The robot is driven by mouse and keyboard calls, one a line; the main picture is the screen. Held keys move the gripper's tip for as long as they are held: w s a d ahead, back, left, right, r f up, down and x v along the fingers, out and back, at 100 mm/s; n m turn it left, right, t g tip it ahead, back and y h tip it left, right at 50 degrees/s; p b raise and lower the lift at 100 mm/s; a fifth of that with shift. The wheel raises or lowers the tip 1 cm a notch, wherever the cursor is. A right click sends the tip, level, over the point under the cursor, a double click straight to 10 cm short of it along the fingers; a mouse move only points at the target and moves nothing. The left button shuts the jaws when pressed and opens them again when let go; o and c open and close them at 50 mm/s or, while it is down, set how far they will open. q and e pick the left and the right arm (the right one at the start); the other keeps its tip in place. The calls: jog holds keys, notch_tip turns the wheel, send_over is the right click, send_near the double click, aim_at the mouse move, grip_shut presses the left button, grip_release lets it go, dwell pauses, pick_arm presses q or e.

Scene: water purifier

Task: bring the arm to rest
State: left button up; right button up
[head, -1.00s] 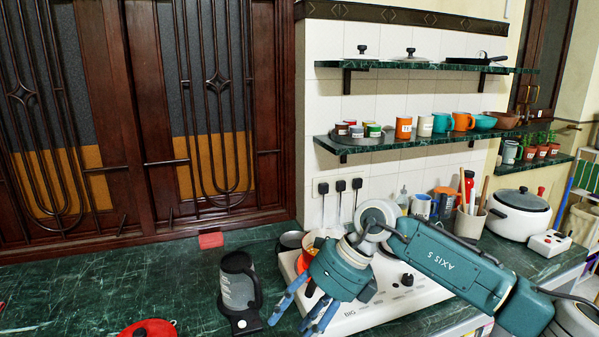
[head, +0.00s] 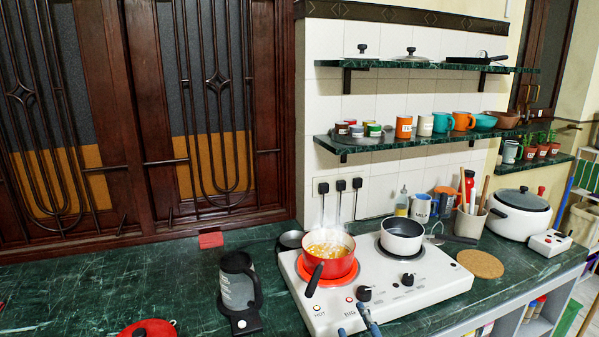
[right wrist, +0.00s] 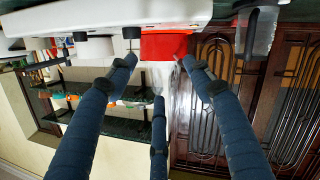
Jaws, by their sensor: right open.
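My right gripper (head: 356,325) shows only as blue fingertips at the bottom edge of the head view, low in front of the stove. In the right wrist view its fingers (right wrist: 159,78) are spread apart with nothing between them. The rest of my right arm is out of the head view. My left gripper is not in view.
A white stove (head: 437,288) carries a steaming red pot (head: 340,266) and a white pan (head: 402,230). A kettle (head: 238,283) stands left of the stove. A cork mat (head: 481,264) lies at its right.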

jog(key=s+d+f+m+g+h, duration=0.1)
jog(key=s+d+f+m+g, duration=0.15)
jog(key=s+f, duration=0.4)
jog(key=s+d+f+m+g+h, duration=0.1)
jog(key=s+d+f+g, duration=0.25)
jog(key=s+f, duration=0.3)
jog(key=s+d+f+m+g, duration=0.1)
jog(key=s+f+g, duration=0.25)
jog(key=s, duration=0.45)
jog(key=s+d+f+g, duration=0.1)
jog(key=s+f+g, duration=0.25)
jog(key=s, duration=0.55)
jog(key=s+f+x, duration=0.1)
jog(key=s+x, duration=0.2)
jog(key=x, duration=0.9)
jog(key=s+a+x, duration=0.1)
jog(key=s+x, duration=0.2)
jog(key=x, duration=1)
jog(key=s+d+f+g, duration=0.1)
jog(key=s+d+f, duration=0.2)
jog(key=s+f, duration=1.4)
jog(key=shift+s+f+g, duration=0.3)
jog(key=shift+s+f, duration=0.05)
jog(key=shift+s, duration=0.1)
